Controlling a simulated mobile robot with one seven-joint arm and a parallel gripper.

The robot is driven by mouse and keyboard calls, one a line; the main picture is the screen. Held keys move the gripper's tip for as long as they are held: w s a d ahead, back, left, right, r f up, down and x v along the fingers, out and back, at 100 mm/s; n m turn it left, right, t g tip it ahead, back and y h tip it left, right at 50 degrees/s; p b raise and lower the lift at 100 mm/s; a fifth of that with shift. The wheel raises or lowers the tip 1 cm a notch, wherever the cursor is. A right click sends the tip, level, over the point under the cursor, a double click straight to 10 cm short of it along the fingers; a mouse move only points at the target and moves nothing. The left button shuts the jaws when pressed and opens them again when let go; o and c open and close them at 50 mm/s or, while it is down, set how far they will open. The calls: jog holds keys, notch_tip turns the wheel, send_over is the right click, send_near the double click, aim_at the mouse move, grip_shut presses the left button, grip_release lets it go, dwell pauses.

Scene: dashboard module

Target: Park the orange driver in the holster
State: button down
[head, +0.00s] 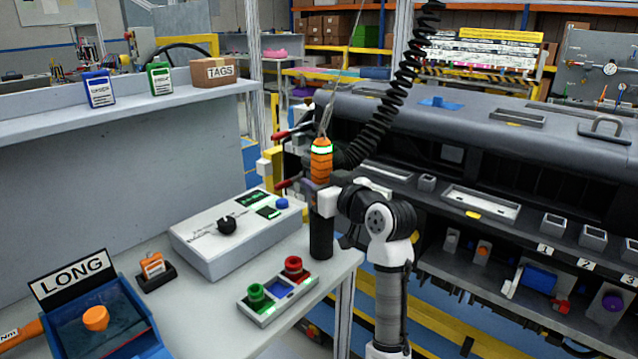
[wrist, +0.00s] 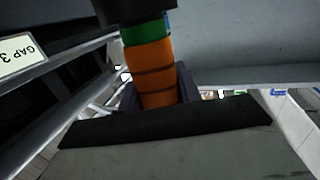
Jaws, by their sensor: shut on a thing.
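The orange driver (head: 321,166) stands upright in the head view, with a lit green band near its top. A thin cable runs up from it. My gripper (head: 324,194) is shut on its orange body. In the wrist view the driver's ribbed orange grip (wrist: 155,70) shows between the jaws, beside a green band and a black end. A dark upright cylinder (head: 321,236) lies directly below the driver, at the bench corner. It looks like the holster, but I cannot tell whether the driver's lower end is inside it. My gripper hides the place where they meet.
The bench holds a grey control box (head: 235,238), a red and green button panel (head: 279,290) and a blue LONG bin (head: 105,325). The dashboard module (head: 470,140) stands at the right. A black coiled hose (head: 385,100) hangs behind the driver.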

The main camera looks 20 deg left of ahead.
jog(key=shift+f, duration=0.15)
jog(key=c, duration=0.9)
grip_release()
